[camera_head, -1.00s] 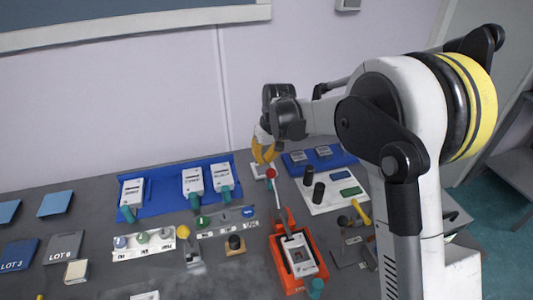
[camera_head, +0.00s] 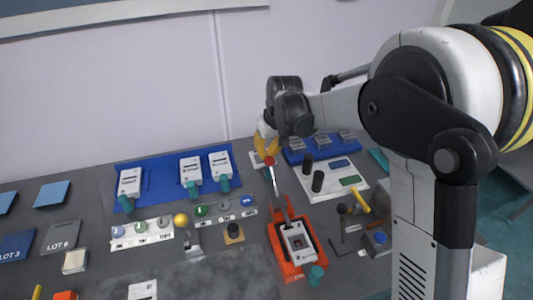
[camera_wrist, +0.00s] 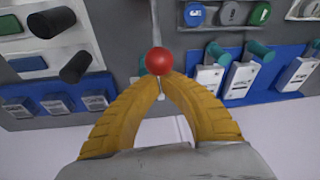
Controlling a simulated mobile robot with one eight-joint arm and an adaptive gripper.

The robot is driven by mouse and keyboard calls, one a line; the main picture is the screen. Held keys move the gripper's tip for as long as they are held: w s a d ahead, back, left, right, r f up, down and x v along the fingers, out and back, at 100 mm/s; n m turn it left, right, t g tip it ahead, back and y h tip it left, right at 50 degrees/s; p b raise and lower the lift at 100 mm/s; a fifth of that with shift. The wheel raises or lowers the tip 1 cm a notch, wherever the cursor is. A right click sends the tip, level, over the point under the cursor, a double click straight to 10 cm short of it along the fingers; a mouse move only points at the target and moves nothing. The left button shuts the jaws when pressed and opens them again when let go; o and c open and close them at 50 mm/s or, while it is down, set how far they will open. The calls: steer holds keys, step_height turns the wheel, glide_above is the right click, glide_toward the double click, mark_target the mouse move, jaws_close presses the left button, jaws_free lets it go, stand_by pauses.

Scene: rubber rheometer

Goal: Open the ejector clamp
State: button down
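The ejector clamp is an orange-red base (camera_head: 279,249) on the bench with a grey lever (camera_head: 275,182) that ends in a red ball (camera_head: 270,161). The lever reaches from the clamp towards the wall. A white block with a dark window (camera_head: 297,241) sits in the base. My gripper (camera_head: 268,153) has yellow fingers and is at the red ball, on its wall side. In the wrist view, the fingertips (camera_wrist: 162,81) come nearly together right at the ball (camera_wrist: 159,61), which partly covers them. Whether they touch the ball is unclear.
A blue mat (camera_head: 155,177) with white-and-teal devices lies left of my gripper. A blue tray (camera_head: 292,158) and a white board with black cylinders (camera_head: 331,193) are close on the right. A yellow-knobbed lever (camera_head: 181,220) stands left of the clamp.

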steer(key=shift+s+r+t, duration=0.2)
steer(key=shift+r+t, duration=0.1)
steer(key=shift+s+r, duration=0.1)
steer(key=shift+r, duration=0.05)
steer(key=shift+s+d+r+t+y, duration=0.3)
steer(key=shift+s+r+t+y, duration=0.1)
steer(key=shift+s+r+t, duration=0.5)
steer(key=s+d+r+t+y+b, duration=0.2)
steer(key=s+d+r+t+b, duration=0.1)
steer(key=s+t, duration=0.4)
steer(key=shift+s+r+n+t+b, duration=0.35)
steer(key=shift+s+b, duration=0.2)
steer(key=shift+s, duration=0.8)
steer(key=shift+a, duration=0.1)
